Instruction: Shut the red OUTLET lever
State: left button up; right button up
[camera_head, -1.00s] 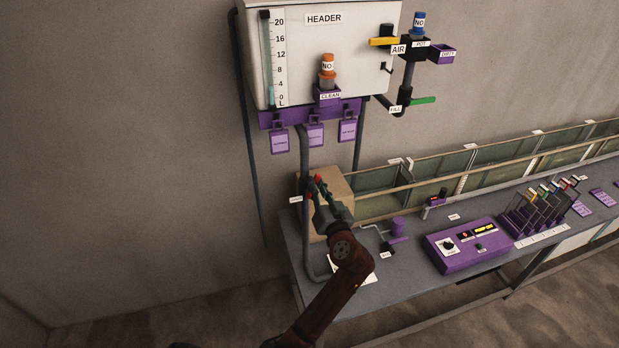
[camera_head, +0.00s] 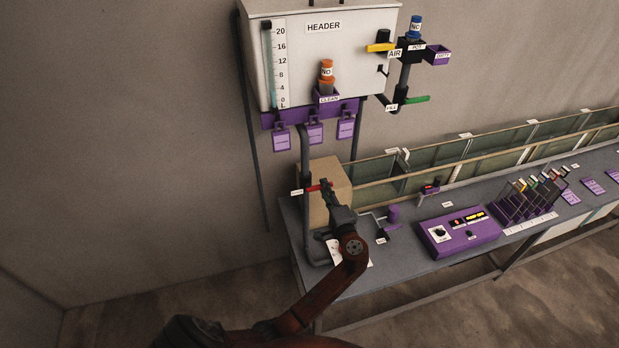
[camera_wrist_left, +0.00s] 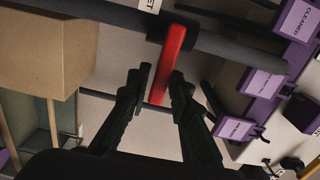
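The red OUTLET lever (camera_head: 314,188) sits on the grey pipe under the header tank, beside a small white label (camera_head: 296,192). In the head view it sticks out to the right, roughly crosswise to the pipe. My left gripper (camera_head: 327,188) is at the lever's outer part and partly hides it. In the left wrist view, the red lever (camera_wrist_left: 172,50) reaches from the dark valve body on the pipe (camera_wrist_left: 225,47) in between the two fingers of my left gripper (camera_wrist_left: 161,80). The fingers stand apart, with gaps beside the lever. My right gripper is not in view.
A tan block (camera_head: 335,172) stands close behind the lever. The header tank (camera_head: 350,50) with purple tags hangs above. The bench (camera_head: 405,262) carries a purple control box (camera_head: 460,233) and a rack to the right. A long glass-sided channel (camera_head: 480,150) runs behind.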

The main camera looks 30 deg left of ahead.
pick_arm(q)
jog(key=o, duration=0.3)
jog(key=shift+d, duration=0.1)
jog(key=v, duration=0.7)
jog(key=shift+r, duration=0.1)
jog(key=shift+r, duration=0.1)
notch_tip(320, 180, up, 10)
jog(key=shift+f, duration=0.1)
dwell(0.6)
dwell(1.4)
